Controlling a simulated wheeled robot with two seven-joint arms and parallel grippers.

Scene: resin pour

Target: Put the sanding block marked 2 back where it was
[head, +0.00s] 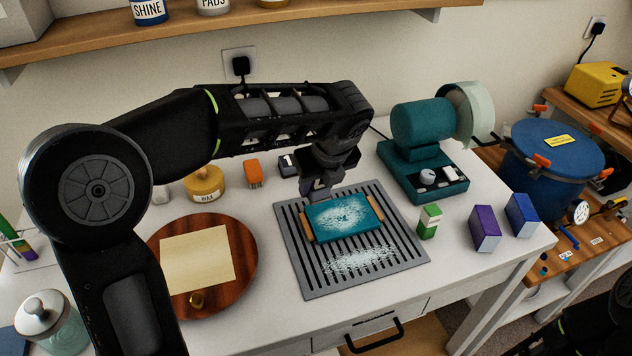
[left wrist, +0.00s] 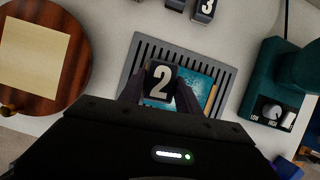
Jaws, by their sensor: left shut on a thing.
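The sanding block marked 2 (left wrist: 160,83) is dark with a white 2 on its face. In the left wrist view it sits between the fingers of my left gripper (left wrist: 160,98), which is shut on it. In the head view my left gripper (head: 318,190) points down over the back edge of the slotted grey grate (head: 292,262), near the teal board (head: 343,218); I cannot make out the block there. A dark block with a white mark (head: 288,164) stands behind the grate. A block marked 3 (left wrist: 206,10) shows at the top of the left wrist view. My right gripper is not in view.
White dust lies on the board and grate. A round wooden board with a sandpaper sheet (head: 197,258) is left. A wax tin (head: 204,183) and an orange block (head: 254,174) stand behind. A teal machine (head: 423,125) and green, purple and blue boxes are right.

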